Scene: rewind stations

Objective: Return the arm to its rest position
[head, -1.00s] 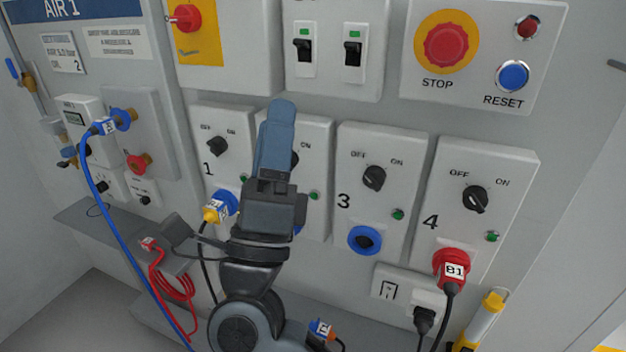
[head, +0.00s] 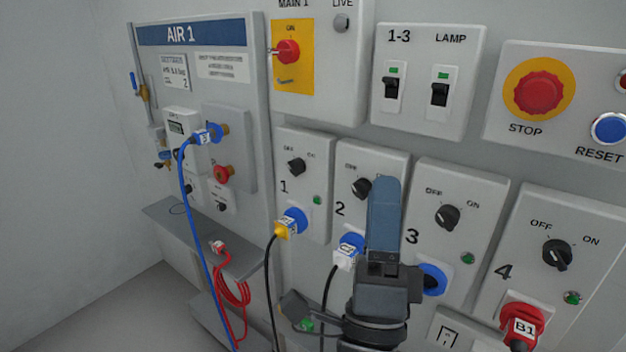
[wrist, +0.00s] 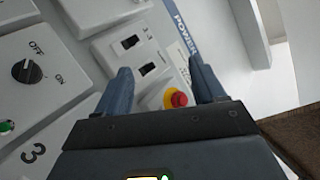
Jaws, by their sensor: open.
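My gripper (head: 385,215) stands upright in front of the panel in the head view, its blue-grey fingers before the area between boxes 2 and 3. In the wrist view my gripper (wrist: 160,85) has its two fingers apart with nothing between them. The stop button (wrist: 178,98) shows beyond the fingertips, well behind them. My gripper hides part of socket box 2 (head: 345,200) and part of the blue socket of box 3 (head: 432,278).
The panel has the AIR 1 board (head: 200,75), switch box (head: 430,80), stop button (head: 538,87) and box 4 (head: 565,255). Blue hose (head: 190,225), red cable coil (head: 232,290) and plugged leads hang at the left and centre. Floor at the lower left is clear.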

